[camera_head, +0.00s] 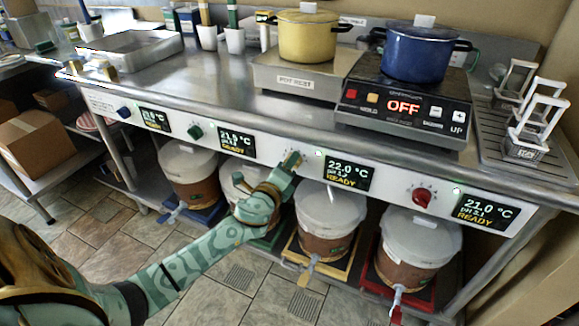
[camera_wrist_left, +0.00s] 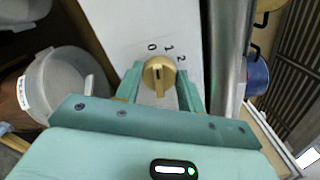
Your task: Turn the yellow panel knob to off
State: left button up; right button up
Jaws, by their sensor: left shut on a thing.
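The yellow panel knob (camera_wrist_left: 158,76) sits on the white front panel, with the marks 0, 1 and 2 around it in the left wrist view. Its ridge has a dark line that points roughly towards the gap between 0 and 1; I cannot tell the exact setting. My left gripper (camera_wrist_left: 159,88) is shut on the knob, one finger on each side. In the head view my left gripper (camera_head: 289,168) reaches the panel just left of a display (camera_head: 347,173) reading 22.0 °C READY, and mostly hides the knob. My right gripper is not in view.
A red knob (camera_head: 421,197), a green knob (camera_head: 196,132) and a blue knob (camera_head: 124,112) sit along the same panel. Lidded buckets (camera_head: 327,218) stand below it.

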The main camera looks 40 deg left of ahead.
pick_arm(q)
jog(key=shift+f+n, duration=0.1)
jog(key=shift+n, duration=0.8)
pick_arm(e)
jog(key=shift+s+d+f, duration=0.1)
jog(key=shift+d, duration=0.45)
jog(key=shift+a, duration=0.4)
pick_arm(q)
jog(key=o, duration=0.9)
jog(key=shift+o, duration=0.2)
jog(key=shift+s, duration=0.1)
jog(key=v, duration=1.6)
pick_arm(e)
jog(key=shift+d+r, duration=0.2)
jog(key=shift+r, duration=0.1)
